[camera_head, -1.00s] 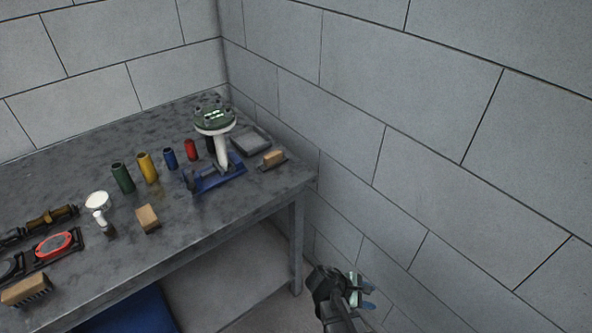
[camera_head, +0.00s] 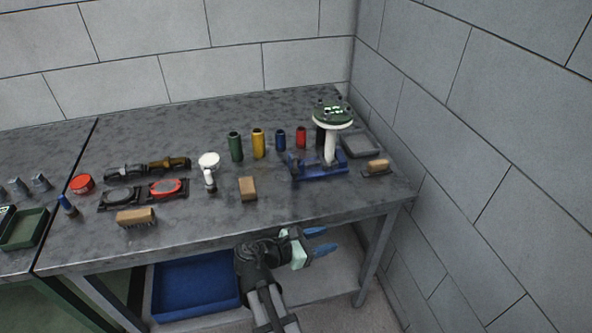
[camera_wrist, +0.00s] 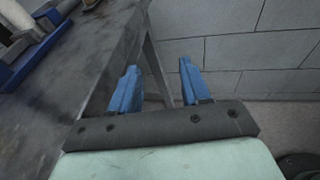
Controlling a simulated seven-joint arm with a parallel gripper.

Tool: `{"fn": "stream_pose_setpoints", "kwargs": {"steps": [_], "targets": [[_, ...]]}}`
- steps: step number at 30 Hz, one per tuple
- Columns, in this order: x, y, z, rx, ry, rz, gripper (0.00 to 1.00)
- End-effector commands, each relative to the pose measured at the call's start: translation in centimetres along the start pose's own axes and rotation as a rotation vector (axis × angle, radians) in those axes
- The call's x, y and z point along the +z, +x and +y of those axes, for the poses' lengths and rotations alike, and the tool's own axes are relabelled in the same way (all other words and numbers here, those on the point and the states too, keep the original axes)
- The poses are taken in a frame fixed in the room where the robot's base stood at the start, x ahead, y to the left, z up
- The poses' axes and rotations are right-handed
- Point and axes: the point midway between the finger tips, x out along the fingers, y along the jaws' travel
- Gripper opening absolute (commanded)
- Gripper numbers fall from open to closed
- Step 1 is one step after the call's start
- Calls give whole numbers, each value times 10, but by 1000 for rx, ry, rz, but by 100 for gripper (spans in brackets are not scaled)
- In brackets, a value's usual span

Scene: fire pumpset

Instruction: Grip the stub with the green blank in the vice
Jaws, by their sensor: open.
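A white stub (camera_head: 330,146) stands upright at the blue vice (camera_head: 316,168) near the right end of the bench. A round white flange with a green blank (camera_head: 333,112) on it tops the stub; whether the vice jaws touch the stub is unclear. My gripper (camera_head: 322,241) is in front of the bench, below its top, open and empty. Its blue fingers (camera_wrist: 157,86) are apart in the wrist view, beside the bench edge. Part of the blue vice (camera_wrist: 30,50) shows at the wrist view's upper left.
Green, yellow, blue and red cylinders (camera_head: 258,142) stand left of the vice. A grey tray (camera_head: 361,145) and a brush (camera_head: 377,167) lie right of it. A wooden block (camera_head: 248,189) lies near the front. A blue bin (camera_head: 195,285) sits under the bench (camera_head: 290,213). A wall closes the right side.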

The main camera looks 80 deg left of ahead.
Motion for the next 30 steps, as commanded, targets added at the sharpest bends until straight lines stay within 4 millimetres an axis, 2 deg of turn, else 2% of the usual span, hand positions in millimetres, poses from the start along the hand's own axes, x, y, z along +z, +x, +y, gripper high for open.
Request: {"fn": "stream_pose_setpoints", "kwargs": {"steps": [1, 3, 9, 12, 15, 20, 30], "targets": [[7, -22, 13, 36, -18, -20, 47], [15, -47, 25, 74, -43, -49, 47], [40, -110, 67, 187, -88, -139, 47], [54, -135, 101, 257, -93, -198, 47], [64, -148, 120, 300, -93, -236, 47], [69, -147, 129, 319, -93, -254, 47], [81, -98, 144, 316, -93, -253, 47]]}}
